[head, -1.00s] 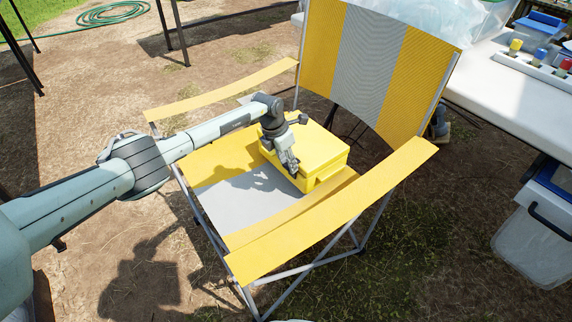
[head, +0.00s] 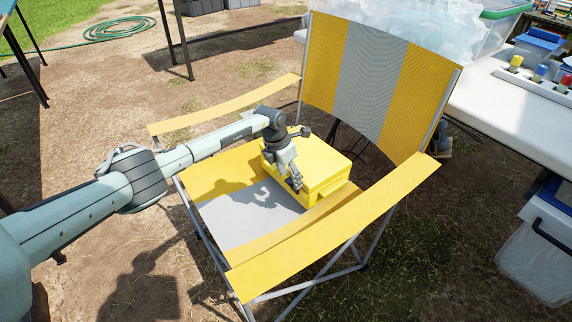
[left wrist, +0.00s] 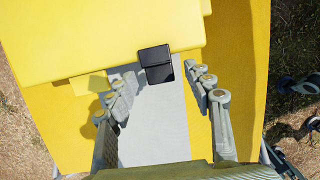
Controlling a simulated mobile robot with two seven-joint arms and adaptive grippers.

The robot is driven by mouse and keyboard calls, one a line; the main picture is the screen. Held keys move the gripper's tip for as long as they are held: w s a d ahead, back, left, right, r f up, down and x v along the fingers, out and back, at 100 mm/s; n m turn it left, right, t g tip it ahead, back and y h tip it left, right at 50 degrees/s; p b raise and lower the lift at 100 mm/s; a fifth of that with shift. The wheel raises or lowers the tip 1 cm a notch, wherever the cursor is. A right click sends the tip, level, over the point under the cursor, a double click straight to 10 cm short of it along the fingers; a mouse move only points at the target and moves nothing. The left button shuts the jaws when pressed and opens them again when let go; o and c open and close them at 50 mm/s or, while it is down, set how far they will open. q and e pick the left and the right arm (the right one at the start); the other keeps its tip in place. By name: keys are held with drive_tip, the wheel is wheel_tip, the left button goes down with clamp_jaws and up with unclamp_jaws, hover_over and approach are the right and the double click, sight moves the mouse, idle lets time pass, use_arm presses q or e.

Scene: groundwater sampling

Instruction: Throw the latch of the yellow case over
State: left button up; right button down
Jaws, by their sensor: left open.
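The yellow case (head: 322,166) lies closed on the seat of a folding chair. In the left wrist view the case (left wrist: 100,35) fills the upper left. Its black latch (left wrist: 155,56) sits on the edge facing my gripper, with a lower black part hanging over the side. My left gripper (head: 295,184) is at that side of the case and hides the latch in the head view. In the left wrist view my left gripper (left wrist: 162,82) is open, its fingers on either side of the latch, apart from it, with nothing between them held. My right gripper is not in view.
The yellow and grey chair (head: 372,60) has a tall back and armrests; the near armrest (head: 335,228) rises beside the case. A white table (head: 500,95) with capped bottles stands at right. A clear bin (head: 540,250) is below it. Bare seat (head: 245,212) lies before the case.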

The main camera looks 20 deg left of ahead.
use_arm(q)
drive_tip(key=v, duration=1.1)
